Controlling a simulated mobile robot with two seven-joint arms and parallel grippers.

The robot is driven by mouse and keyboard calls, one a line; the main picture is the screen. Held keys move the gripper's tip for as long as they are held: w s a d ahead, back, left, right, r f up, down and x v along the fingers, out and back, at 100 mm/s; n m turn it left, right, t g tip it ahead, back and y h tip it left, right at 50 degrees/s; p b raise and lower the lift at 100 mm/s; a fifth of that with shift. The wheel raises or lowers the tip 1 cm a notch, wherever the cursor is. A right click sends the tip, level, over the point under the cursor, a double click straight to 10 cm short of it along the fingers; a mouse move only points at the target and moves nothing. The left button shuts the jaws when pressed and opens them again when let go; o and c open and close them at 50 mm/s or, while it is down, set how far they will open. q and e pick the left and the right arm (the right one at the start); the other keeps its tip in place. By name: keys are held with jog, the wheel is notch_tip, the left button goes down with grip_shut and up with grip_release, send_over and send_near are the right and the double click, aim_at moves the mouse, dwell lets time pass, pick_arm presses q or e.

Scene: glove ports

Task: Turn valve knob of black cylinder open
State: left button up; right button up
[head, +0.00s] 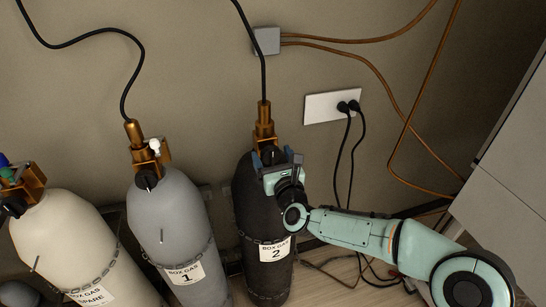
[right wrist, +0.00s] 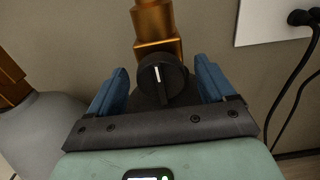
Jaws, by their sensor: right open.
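The black cylinder (head: 249,213), labelled BOX GAS 2, stands against the wall in the head view, with a brass valve (head: 264,122) on top. Its black valve knob (right wrist: 160,78) shows in the right wrist view, with a white mark pointing nearly straight up in the picture. My right gripper (head: 274,158) is at the top of this cylinder. In the right wrist view its blue fingers (right wrist: 160,82) are open, one on each side of the knob, with a visible gap on both sides. In the head view the gripper hides part of the knob. My left gripper is not in view.
A grey cylinder (head: 173,218) labelled 1 and a cream cylinder (head: 66,235) marked spare stand to the left. A wall outlet (head: 324,106) with black plugs and hanging cables is right of the valve. A grey cabinet (head: 507,170) stands at far right.

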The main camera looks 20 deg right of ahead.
jog(key=c, duration=1)
